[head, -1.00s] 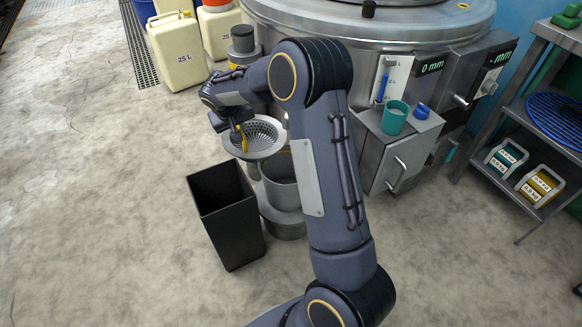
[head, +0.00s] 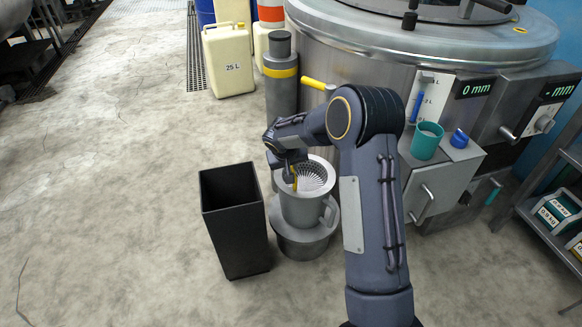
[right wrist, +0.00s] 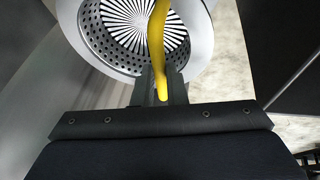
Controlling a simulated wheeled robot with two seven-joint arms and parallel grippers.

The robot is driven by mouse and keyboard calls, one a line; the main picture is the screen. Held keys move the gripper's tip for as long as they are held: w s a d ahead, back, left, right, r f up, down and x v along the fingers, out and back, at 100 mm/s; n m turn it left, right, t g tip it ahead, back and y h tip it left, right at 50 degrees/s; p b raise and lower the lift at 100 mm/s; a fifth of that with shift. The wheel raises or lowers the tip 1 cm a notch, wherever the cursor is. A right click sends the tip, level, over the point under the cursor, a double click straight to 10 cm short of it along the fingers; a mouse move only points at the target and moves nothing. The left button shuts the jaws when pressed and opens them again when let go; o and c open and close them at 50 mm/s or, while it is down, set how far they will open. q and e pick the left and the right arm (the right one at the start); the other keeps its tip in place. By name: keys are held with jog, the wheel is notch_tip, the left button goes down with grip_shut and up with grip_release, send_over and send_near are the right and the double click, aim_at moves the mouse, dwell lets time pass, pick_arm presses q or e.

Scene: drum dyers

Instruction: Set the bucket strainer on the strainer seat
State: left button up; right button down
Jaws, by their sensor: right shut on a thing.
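The bucket strainer (head: 316,174) is a metal bowl with a perforated side and a slotted bottom. In the head view it lies over the mouth of a grey pot with a side handle (head: 302,208), roughly level. I cannot tell whether its rim touches the pot. My right gripper (head: 289,174) is at the strainer's left side, shut on its yellow handle (head: 294,183). In the right wrist view the yellow handle (right wrist: 158,45) runs to the jaws (right wrist: 160,88), with the strainer (right wrist: 118,42) beyond. No separately marked strainer seat shows. My left gripper is not in view.
A black bin (head: 233,215) stands just left of the pot. The pot stands on a round metal base (head: 300,243). Behind are a grey cylinder with a yellow band (head: 281,95) and the large steel drum (head: 410,45). The floor at left is clear.

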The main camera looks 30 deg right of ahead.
jog(key=c, duration=1.5)
grip_release()
jog(key=shift+o, duration=0.2)
jog(key=s+a+r+y+p, duration=0.1)
jog(key=s+a+r+p, duration=0.1)
jog(key=s+r, duration=0.5)
jog(key=s+a+r+y+p, duration=0.15)
jog(key=s+r, duration=0.35)
jog(key=r, duration=0.5)
jog(key=s+a+r+y, duration=0.1)
jog(key=s+a, duration=0.2)
jog(key=s, duration=0.5)
jog(key=s+a+r+n+t+y, duration=0.1)
jog(key=s+a, duration=0.3)
jog(key=s, duration=0.4)
jog(key=s+a+t+y, duration=0.1)
jog(key=s+a+y, duration=0.2)
jog(key=s, duration=0.5)
jog(key=shift+a+r+n, duration=0.4)
jog(key=shift+a, duration=0.1)
jog(key=shift+r+p, duration=0.1)
jog(key=shift+p, duration=0.2)
